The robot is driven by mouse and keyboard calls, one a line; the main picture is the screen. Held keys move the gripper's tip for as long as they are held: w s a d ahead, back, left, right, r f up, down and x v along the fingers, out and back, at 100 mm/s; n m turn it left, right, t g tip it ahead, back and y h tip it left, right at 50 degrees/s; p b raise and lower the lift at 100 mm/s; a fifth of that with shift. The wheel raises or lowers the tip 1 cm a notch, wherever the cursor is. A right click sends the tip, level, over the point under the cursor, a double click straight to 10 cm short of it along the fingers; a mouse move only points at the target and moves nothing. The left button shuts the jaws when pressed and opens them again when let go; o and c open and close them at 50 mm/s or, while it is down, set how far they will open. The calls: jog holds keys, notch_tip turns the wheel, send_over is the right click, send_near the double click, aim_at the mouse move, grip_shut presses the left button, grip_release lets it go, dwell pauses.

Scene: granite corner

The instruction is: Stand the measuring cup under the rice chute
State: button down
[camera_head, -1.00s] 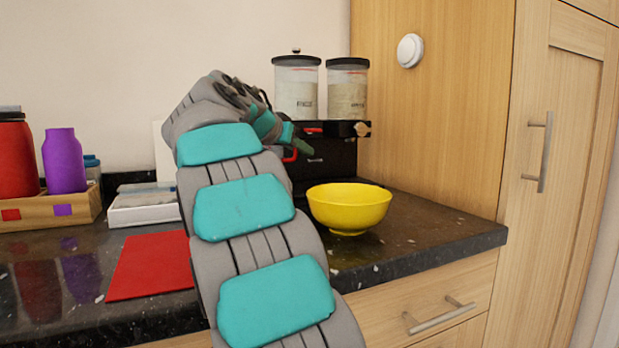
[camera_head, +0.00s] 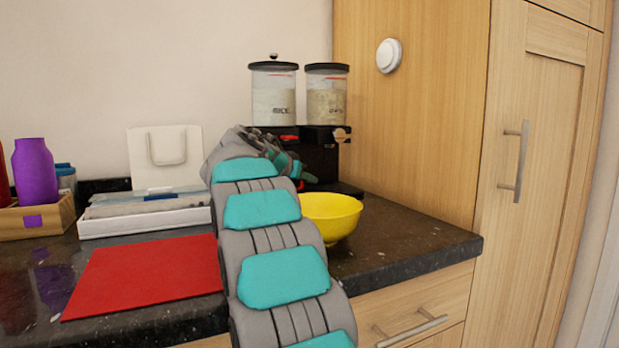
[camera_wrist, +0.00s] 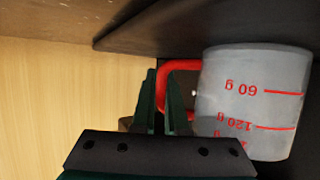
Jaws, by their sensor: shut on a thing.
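The measuring cup (camera_wrist: 250,98) is grey and see-through with red gram marks and a red handle (camera_wrist: 180,66). My gripper (camera_wrist: 161,88) is shut on the handle in the wrist view. That view is upside down, and the cup looks upright, its bottom close to a dark surface. In the head view my gripper (camera_head: 305,176) is at the front of the black dispenser (camera_head: 322,158), and my arm hides most of the cup. Two clear jars, the left (camera_head: 273,98) and the right (camera_head: 326,98), top the dispenser. Their labels are too blurred to read, and the chute outlets are hidden.
A yellow bowl (camera_head: 332,216) stands close to the right of my arm, in front of the dispenser. A red mat (camera_head: 150,270) lies at left, with a white tray (camera_head: 140,220) behind it. A wooden cabinet (camera_head: 410,120) bounds the right side.

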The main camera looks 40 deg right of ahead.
jog(key=shift+f, duration=0.15)
jog(key=c, duration=0.9)
grip_release()
jog(key=shift+c, duration=0.2)
jog(key=shift+r, duration=0.35)
jog(key=b+v, duration=0.2)
jog(key=v, duration=1)
jog(key=shift+a+f, duration=0.1)
jog(key=shift+f, duration=0.1)
